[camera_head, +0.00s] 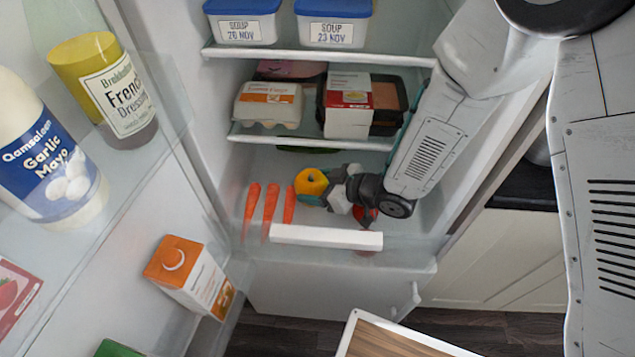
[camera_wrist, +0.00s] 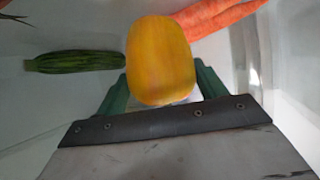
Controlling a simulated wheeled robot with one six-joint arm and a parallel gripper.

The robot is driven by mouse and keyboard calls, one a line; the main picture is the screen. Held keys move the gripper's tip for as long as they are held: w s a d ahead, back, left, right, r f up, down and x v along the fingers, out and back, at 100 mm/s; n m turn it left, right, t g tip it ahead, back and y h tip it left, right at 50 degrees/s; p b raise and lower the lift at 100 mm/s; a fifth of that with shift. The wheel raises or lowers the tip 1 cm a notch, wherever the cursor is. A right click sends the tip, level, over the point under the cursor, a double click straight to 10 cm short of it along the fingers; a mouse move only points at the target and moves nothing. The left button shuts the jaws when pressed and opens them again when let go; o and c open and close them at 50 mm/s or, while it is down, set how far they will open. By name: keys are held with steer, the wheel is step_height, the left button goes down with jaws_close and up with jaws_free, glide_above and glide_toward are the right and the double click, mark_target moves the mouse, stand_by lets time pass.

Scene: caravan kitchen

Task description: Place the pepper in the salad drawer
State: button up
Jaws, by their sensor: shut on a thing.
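The yellow-orange pepper (camera_head: 311,182) is inside the salad drawer at the bottom of the open fridge. It also shows in the wrist view (camera_wrist: 160,62), between the green fingers of my gripper (camera_wrist: 158,85). My gripper (camera_head: 325,190) is shut on the pepper. The drawer's white front edge (camera_head: 326,237) shows below. Whether the pepper touches the drawer floor I cannot tell. Several carrots (camera_head: 270,205) lie on the left of the drawer, and they show at the upper right of the wrist view (camera_wrist: 222,15). A dark green courgette (camera_wrist: 75,62) lies left of the pepper there.
A red item (camera_head: 366,214) is partly hidden by my gripper. Shelves above hold an egg box (camera_head: 268,104), a red-and-white carton (camera_head: 348,105) and soup tubs (camera_head: 333,25). The open door at left holds a mayo bottle (camera_head: 45,155), a dressing bottle (camera_head: 112,95) and an orange-and-white carton (camera_head: 188,275).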

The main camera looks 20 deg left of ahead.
steer(key=shift+f, duration=0.15)
steer(key=o, duration=1.3)
steer(key=shift+r, duration=0.25)
steer(key=v, duration=1.2)
steer(key=shift+s+r, duration=0.1)
steer(key=shift+r, duration=0.3)
